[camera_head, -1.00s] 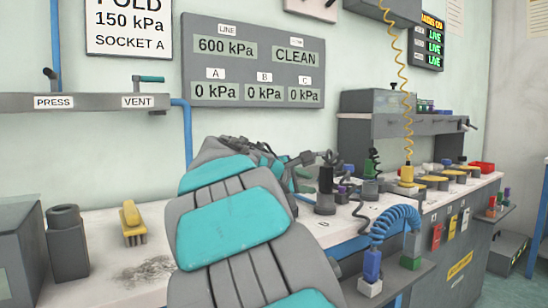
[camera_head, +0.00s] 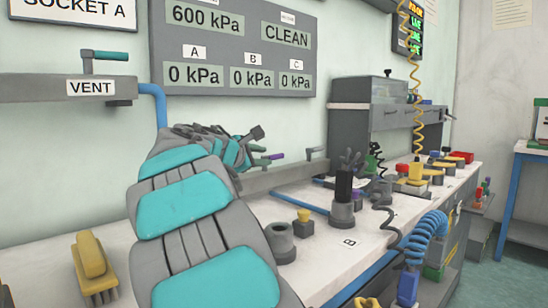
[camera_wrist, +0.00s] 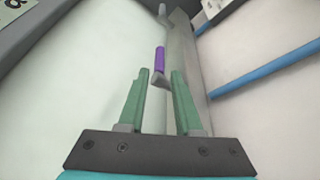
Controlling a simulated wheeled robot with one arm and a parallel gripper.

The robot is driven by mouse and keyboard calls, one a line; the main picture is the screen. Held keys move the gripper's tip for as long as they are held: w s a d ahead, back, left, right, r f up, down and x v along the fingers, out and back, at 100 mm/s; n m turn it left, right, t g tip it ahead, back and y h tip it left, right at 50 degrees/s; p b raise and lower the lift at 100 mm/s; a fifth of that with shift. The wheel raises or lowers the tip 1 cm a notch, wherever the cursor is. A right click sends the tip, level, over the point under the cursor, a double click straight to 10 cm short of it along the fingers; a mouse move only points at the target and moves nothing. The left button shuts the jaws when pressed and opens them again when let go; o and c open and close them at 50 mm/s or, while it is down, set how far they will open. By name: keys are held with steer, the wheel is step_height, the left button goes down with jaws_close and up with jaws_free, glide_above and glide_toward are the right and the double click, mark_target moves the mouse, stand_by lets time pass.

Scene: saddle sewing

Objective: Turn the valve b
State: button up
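A valve lever with a purple handle (camera_wrist: 160,60) stands on a grey rail at the back of the bench; it also shows in the head view (camera_head: 275,156). My gripper (camera_wrist: 159,73) is open, its two green fingers apart. In the wrist view the purple handle appears in line with the gap, around and beyond the fingertips; I cannot tell whether they touch it. Another lever (camera_head: 317,153) stands farther right on the rail. No letter is readable on either lever. The wall panel (camera_head: 236,45) reads 0 kPa for B.
The white bench (camera_head: 325,262) holds a yellow brush (camera_head: 93,268), a grey cup (camera_head: 281,241) and a black-handled device (camera_head: 343,200) near a B label (camera_head: 348,243). A blue coiled hose (camera_head: 425,238) is at the front right. A VENT valve (camera_head: 104,56) is on the wall.

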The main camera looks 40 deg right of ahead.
mark_target(272, 157)
steer(key=x, duration=0.8)
steer(key=shift+w+d, duration=0.2)
steer(key=shift+d, duration=0.1)
steer(key=shift+f, duration=0.1)
jaws_close()
stand_by(0.9)
